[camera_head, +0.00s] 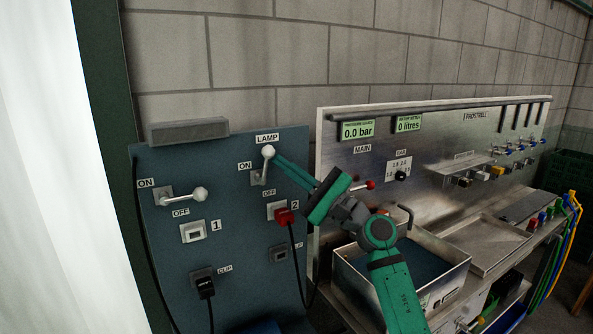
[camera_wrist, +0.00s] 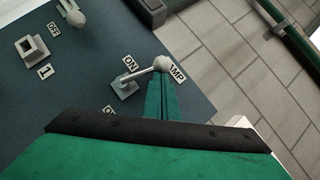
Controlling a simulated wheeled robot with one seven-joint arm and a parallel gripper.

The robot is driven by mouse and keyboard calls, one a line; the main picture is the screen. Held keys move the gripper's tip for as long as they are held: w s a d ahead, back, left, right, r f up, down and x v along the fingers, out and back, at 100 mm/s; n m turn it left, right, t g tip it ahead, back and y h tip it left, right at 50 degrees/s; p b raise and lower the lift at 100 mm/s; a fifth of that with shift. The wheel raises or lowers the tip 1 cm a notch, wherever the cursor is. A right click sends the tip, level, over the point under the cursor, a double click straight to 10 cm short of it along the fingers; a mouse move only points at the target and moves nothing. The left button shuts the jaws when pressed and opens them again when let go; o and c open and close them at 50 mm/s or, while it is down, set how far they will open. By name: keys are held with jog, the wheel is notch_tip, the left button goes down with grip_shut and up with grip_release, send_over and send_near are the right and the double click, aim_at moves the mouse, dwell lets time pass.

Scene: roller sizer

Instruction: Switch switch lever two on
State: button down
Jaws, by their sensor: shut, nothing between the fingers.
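Switch lever two (camera_head: 264,166) is a metal lever with a white ball knob, on the blue-grey panel below the LAMP label. It points up, knob above its base, beside the ON label (camera_head: 244,166) and away from the OFF label (camera_head: 269,193). In the wrist view the lever (camera_wrist: 142,77) leans toward the LAMP label. My green gripper (camera_head: 276,160) is shut and empty, its fingertips right at the knob. In the wrist view the fingertips (camera_wrist: 160,78) lie just below the knob, touching or nearly so; I cannot tell which.
Switch lever one (camera_head: 185,194) is to the left, its knob sticking out to the right. Socket two holds a red plug (camera_head: 284,216) with a black cable. A grey box (camera_head: 188,131) tops the panel. A steel bench (camera_head: 400,268) with a basin stands to the right.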

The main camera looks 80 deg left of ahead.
jog(key=shift+s+r+n, duration=0.15)
jog(key=shift+s+n, duration=0.05)
jog(key=shift+n, duration=0.3)
jog(key=shift+d, duration=0.1)
jog(key=v, duration=1)
dwell(0.6)
